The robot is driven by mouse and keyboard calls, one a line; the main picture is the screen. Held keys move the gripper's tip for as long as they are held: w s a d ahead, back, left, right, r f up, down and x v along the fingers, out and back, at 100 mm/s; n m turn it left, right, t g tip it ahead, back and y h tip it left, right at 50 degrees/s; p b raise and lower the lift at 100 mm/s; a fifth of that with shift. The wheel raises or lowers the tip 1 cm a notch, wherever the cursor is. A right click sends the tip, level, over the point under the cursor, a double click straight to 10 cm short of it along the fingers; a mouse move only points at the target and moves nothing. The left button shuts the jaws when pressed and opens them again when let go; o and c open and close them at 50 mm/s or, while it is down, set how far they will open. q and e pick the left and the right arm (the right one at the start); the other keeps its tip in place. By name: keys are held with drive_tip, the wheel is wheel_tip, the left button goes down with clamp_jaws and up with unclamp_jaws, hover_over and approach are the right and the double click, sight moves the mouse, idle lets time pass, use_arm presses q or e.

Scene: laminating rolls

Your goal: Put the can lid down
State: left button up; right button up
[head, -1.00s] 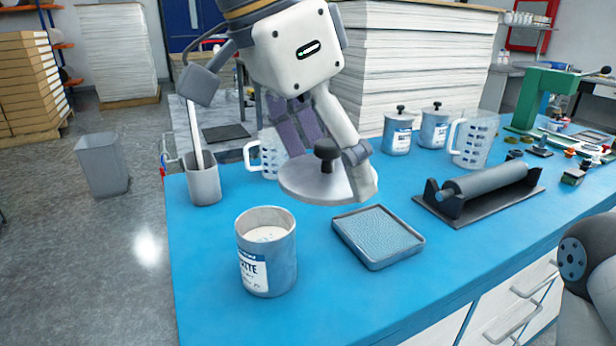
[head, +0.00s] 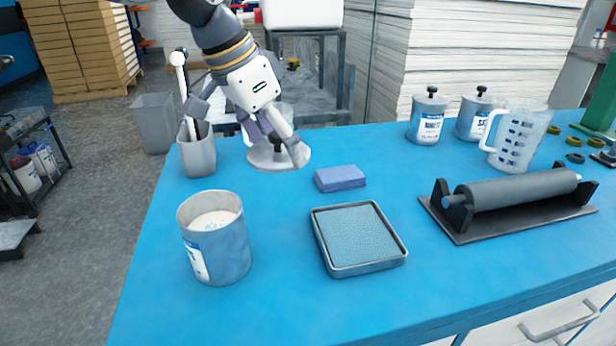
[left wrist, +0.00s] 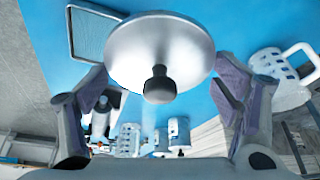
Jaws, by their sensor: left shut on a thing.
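The can lid (head: 266,158) is a pale metal disc with a black knob. My left gripper (head: 282,146) is shut on it, near the blue table's far edge, behind the open can. In the left wrist view the lid (left wrist: 160,45) lies between the two fingers (left wrist: 165,88), its knob (left wrist: 160,86) towards the camera. I cannot tell whether the lid touches the table. The open can (head: 232,252), blue-grey with white contents, stands upright at the front left. My right gripper is not in view.
A blue sponge (head: 340,178) and a tray (head: 398,250) lie right of the lid. A roller (head: 515,192), two lidded cans (head: 428,120) and a measuring jug (head: 520,135) stand further right. A utensil cup (head: 197,155) stands left. The blue tabletop (head: 285,220) between can and tray is clear.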

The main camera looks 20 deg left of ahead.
use_arm(q)
drive_tip(key=w, duration=0.1)
drive_tip(key=w+f, duration=0.1)
drive_tip(key=w, duration=0.1)
drive_tip(key=w+f, duration=0.1)
drive_tip(key=shift+w+a+f, duration=0.1)
drive_tip(key=shift+w+a, duration=0.05)
drive_tip(key=shift+a, duration=0.1)
drive_tip(key=w+f, duration=0.2)
drive_tip(key=w+f+b, duration=0.1)
drive_tip(key=w+f, duration=0.1)
drive_tip(key=w+a+f+b, duration=0.1)
drive_tip(key=w+f, duration=0.1)
drive_tip(key=shift+w+a+f, duration=0.1)
drive_tip(key=shift+w+f, duration=0.2)
wheel_tip(320, 180, down, 3)
drive_tip(key=shift+w+r, duration=0.15)
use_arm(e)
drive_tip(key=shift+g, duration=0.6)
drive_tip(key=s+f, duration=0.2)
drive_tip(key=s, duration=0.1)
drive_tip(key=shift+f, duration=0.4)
use_arm(q)
drive_tip(key=shift+f, duration=0.25)
drive_tip(key=shift+f, duration=0.4)
drive_tip(key=o, duration=0.5)
drive_tip(key=shift+f, duration=0.1)
drive_tip(key=o, duration=0.4)
